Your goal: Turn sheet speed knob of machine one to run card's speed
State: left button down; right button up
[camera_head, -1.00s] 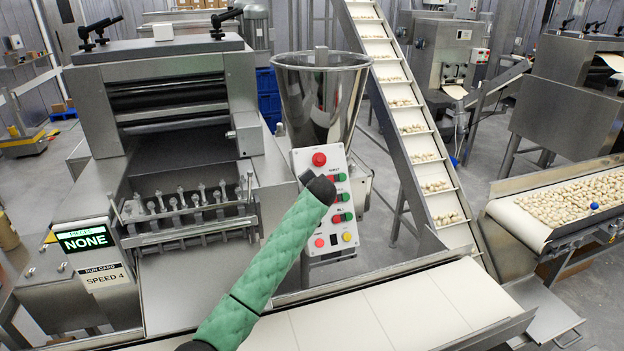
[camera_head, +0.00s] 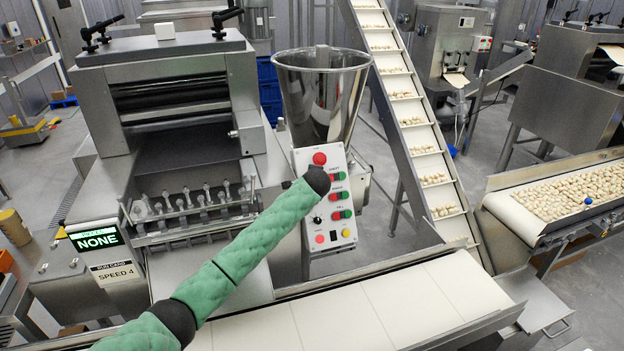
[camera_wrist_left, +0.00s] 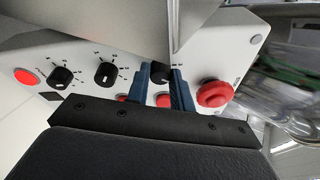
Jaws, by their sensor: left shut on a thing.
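The white control panel (camera_head: 343,206) of the near machine faces me in the head view, with an emergency stop (camera_head: 319,158) at its top. The run card (camera_head: 115,271) reads SPEED 4. My left arm covers part of the panel and hides its gripper in the head view. In the left wrist view my left gripper (camera_wrist_left: 164,75) has its blue fingers shut on a black knob (camera_wrist_left: 160,71). The knob's label and pointer are too small or hidden to read. Two other black knobs (camera_wrist_left: 106,72) (camera_wrist_left: 62,77) with printed scales stand to the left. My right gripper is out of view.
A red mushroom button (camera_wrist_left: 214,94) is close beside the right finger in the left wrist view. A steel hopper (camera_head: 321,95) stands behind the panel. A pale conveyor belt (camera_head: 390,297) runs in front below. A green display (camera_head: 97,239) reads NONE.

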pick_arm(q)
jog(key=shift+m+g, duration=0.4)
jog(key=shift+m, duration=1.4)
jog(key=shift+f, duration=0.1)
jog(key=c, duration=1.2)
grip_release()
jog(key=shift+d, duration=0.1)
jog(key=shift+c, duration=0.2)
